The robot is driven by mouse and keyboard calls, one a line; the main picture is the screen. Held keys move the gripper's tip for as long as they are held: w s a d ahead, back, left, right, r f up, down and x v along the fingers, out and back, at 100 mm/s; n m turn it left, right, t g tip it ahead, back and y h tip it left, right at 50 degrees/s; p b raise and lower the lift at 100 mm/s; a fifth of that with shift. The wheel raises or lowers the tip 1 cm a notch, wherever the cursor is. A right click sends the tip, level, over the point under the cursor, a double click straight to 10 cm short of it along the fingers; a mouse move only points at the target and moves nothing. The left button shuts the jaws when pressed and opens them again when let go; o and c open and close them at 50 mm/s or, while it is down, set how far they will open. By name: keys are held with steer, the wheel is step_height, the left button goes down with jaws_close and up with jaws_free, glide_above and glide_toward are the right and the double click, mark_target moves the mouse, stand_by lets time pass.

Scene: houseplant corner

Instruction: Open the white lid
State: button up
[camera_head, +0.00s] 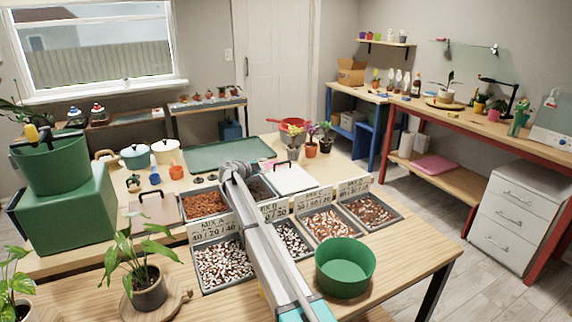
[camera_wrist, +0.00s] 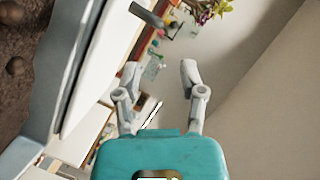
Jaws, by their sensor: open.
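The white lid (camera_head: 292,179) lies flat on a bin in the back row of the mix bins, with a dark handle near its top edge. In the wrist view a white slab (camera_wrist: 92,62), apparently this lid, runs along the left side beside a grey bin rim. My gripper (camera_head: 238,170) is just left of the lid in the head view, over the bins. In the wrist view my gripper (camera_wrist: 159,70) has its fingers spread apart with nothing between them. My arm hides parts of the bins beside the lid.
Open bins of brown and mixed substrate surround the lid, with label cards (camera_head: 313,199) standing in front. A brown lid (camera_head: 154,207) lies to the left. A green bowl (camera_head: 345,266) stands at front right.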

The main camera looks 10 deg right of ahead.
mark_target(281, 163)
steer(key=b+x, duration=0.2)
steer(key=x, duration=1)
jaws_close()
